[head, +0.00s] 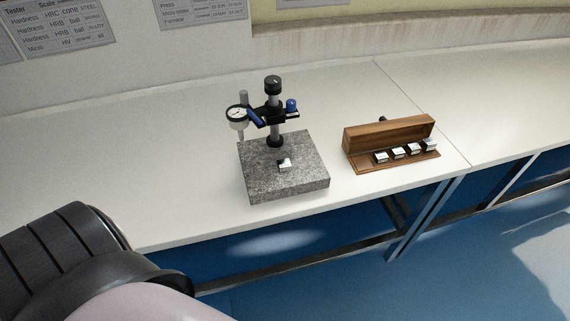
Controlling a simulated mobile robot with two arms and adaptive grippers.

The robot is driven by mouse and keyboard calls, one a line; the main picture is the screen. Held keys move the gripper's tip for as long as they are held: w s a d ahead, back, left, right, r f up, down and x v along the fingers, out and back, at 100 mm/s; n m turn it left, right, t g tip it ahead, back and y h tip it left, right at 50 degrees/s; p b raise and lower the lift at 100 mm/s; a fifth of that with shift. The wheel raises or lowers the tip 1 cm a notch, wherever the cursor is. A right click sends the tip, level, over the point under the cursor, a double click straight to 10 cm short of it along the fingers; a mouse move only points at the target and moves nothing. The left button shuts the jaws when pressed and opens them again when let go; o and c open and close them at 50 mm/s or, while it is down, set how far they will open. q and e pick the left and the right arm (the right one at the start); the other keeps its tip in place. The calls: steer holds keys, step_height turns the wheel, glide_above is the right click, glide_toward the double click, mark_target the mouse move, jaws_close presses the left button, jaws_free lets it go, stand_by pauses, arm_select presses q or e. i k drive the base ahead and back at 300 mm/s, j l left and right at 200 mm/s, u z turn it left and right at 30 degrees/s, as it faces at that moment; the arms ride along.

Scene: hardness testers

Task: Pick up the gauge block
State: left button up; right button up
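A small shiny metal gauge block (284,166) sits on the speckled grey granite base (262,184) of a dial gauge stand. Several similar metal blocks (398,153) sit in a row in an open wooden case (388,135) to the right. Part of my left arm shows at the lower left, well away from the block. Neither of my grippers is in view.
Blue floor and bench legs show below.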

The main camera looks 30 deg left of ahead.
mark_target(379, 157)
steer(key=u, duration=0.3)
steer(key=i+l+u, duration=0.2)
steer(key=u, duration=0.2)
steer(key=i+l+u, duration=0.1)
steer(key=l+u, duration=0.3)
steer(key=i+l+u, duration=0.15)
steer(key=l+u, duration=0.2)
steer(key=j, duration=0.05)
